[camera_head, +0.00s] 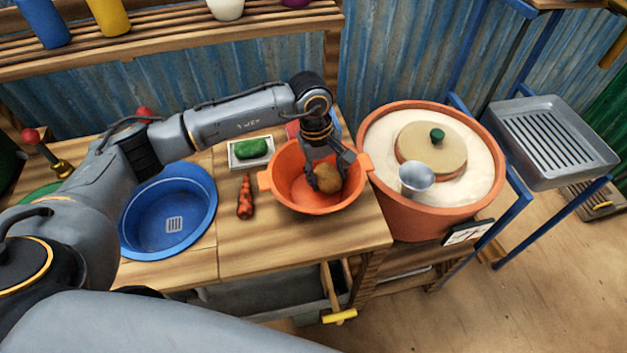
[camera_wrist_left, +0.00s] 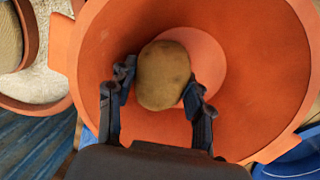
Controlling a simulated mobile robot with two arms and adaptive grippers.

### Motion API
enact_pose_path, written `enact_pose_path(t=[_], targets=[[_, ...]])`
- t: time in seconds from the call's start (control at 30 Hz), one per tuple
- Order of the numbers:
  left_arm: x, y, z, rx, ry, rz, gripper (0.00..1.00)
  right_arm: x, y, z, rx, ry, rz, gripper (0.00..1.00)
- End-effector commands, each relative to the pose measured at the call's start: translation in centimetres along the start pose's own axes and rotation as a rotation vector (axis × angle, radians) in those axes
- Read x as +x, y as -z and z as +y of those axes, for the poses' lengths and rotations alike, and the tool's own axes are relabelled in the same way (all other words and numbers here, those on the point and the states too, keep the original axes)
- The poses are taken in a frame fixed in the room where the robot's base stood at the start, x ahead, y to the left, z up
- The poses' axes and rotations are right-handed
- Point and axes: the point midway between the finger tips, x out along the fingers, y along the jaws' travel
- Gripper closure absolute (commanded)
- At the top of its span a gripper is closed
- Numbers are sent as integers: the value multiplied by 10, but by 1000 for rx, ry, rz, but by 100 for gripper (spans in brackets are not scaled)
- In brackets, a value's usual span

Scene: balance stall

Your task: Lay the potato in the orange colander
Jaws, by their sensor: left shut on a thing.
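The brown potato (camera_head: 328,178) is between the fingers of my left gripper (camera_head: 327,181), which is shut on it. The orange colander (camera_head: 277,167) stands on the wooden counter, and the gripper reaches down into it from above. In the left wrist view the potato (camera_wrist_left: 163,75) shows between the two fingertips (camera_wrist_left: 158,88), with the inside of the colander (camera_wrist_left: 265,60) all around it. I cannot tell whether the potato touches the colander's bottom. My right gripper is not in view.
A white tray (camera_head: 234,163) holding a green thing (camera_head: 251,148) is behind. A large terracotta pot (camera_head: 405,215) stands close on the right.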

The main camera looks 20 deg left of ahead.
Motion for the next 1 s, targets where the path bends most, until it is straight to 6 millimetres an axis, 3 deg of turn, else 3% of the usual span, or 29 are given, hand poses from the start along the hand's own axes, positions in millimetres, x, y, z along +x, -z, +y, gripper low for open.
enact_pose_path(t=[0.17, 0.2, 0.33, 0.73, 1.0], targets=[[0, 0, 0, 0, -1, 0, 83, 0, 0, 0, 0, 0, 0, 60], [0, 0, 0, 0, -1, 0, 47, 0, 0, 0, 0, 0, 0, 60], [0, 0, 0, 0, -1, 0, 22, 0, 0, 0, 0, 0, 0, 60], [-6, 0, 0, 0, -2, 1, 22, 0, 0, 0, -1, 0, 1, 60], [-54, 1, 0, 1, -3, 5, 22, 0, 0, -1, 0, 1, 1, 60]])
